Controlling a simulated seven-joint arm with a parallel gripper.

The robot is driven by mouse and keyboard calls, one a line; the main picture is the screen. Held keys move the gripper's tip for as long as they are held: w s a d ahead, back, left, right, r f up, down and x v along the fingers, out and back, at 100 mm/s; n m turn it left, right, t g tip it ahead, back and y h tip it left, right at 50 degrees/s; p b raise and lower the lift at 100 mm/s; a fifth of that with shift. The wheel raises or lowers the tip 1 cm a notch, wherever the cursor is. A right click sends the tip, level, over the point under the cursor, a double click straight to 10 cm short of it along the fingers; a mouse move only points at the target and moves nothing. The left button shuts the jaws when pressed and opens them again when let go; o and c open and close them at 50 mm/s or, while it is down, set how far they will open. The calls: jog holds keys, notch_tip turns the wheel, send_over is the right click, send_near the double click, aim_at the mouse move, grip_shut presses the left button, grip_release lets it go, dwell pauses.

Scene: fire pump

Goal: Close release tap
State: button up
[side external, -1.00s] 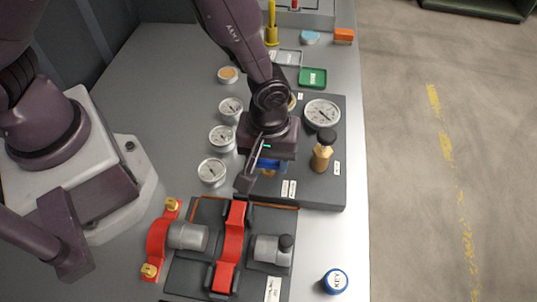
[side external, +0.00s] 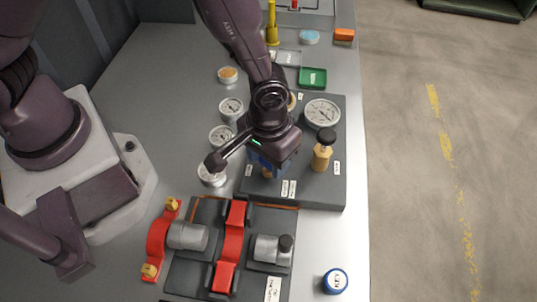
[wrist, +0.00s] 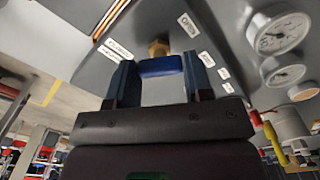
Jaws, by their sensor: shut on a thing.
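The release tap has a blue handle (wrist: 161,66) on a brass stem (wrist: 158,47), mounted on a grey panel (side external: 318,190). In the wrist view the handle spans the gap between the two fingers of my gripper (wrist: 160,82), which is shut on it. White labels beside the tap include one reading CLOSED (wrist: 118,49) and one reading OPEN (wrist: 188,25). In the side external view my gripper (side external: 266,170) is low over the panel, and my wrist hides most of the tap.
A brass fitting with a black knob (side external: 326,138) stands close to the right of my gripper. A large gauge (side external: 322,113) is behind it, and smaller gauges (side external: 221,137) line the left. Red clamps (side external: 233,245) and a blue KEY cap (side external: 335,281) are in front.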

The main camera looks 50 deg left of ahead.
jog(key=m, duration=0.6)
jog(key=shift+m, duration=0.3)
jog(key=m, duration=0.5)
dwell(0.4)
jog(key=o, duration=0.9)
notch_tip(320, 180, up, 13)
jog(key=shift+r, duration=0.1)
